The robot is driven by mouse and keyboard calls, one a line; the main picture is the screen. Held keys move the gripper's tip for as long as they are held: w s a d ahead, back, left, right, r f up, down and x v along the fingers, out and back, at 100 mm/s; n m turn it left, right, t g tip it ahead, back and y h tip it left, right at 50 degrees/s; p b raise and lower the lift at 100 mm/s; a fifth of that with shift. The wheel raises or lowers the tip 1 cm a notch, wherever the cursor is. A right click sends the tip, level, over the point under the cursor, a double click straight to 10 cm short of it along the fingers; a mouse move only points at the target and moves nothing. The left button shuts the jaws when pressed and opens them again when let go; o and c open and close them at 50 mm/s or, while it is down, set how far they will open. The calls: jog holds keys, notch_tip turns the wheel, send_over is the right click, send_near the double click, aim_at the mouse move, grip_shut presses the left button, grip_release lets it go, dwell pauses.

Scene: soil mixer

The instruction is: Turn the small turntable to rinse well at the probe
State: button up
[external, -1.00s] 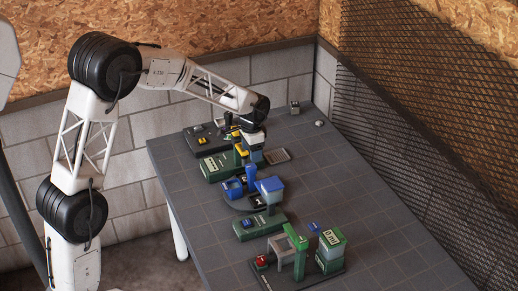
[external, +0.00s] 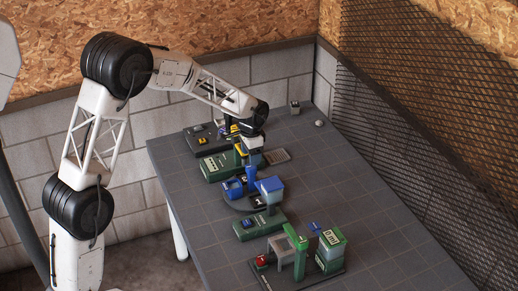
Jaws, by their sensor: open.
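The small turntable is hard to pick out at this size. A dark rounded base (external: 238,205) carrying blue parts stands mid-table and may be it. A blue cup (external: 234,188) sits on its left, and a blue block (external: 270,185) stands upright on its right. I cannot tell which part is the probe or which is the rinse well. My gripper (external: 250,141) is open at the back stations, above or beside a green unit with yellow parts (external: 221,165). Its fingers are small and partly hidden, and I cannot tell whether they touch anything.
A dark plate with yellow pieces (external: 198,141) lies at the back left. Toward the front are a green box (external: 247,228), a green arch (external: 298,250), a red knob (external: 262,261) and a green-and-white block (external: 331,243). The table's right side (external: 370,215) is largely clear.

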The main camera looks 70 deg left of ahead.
aim_at(251, 180)
jog(key=shift+f, duration=3)
grip_shut()
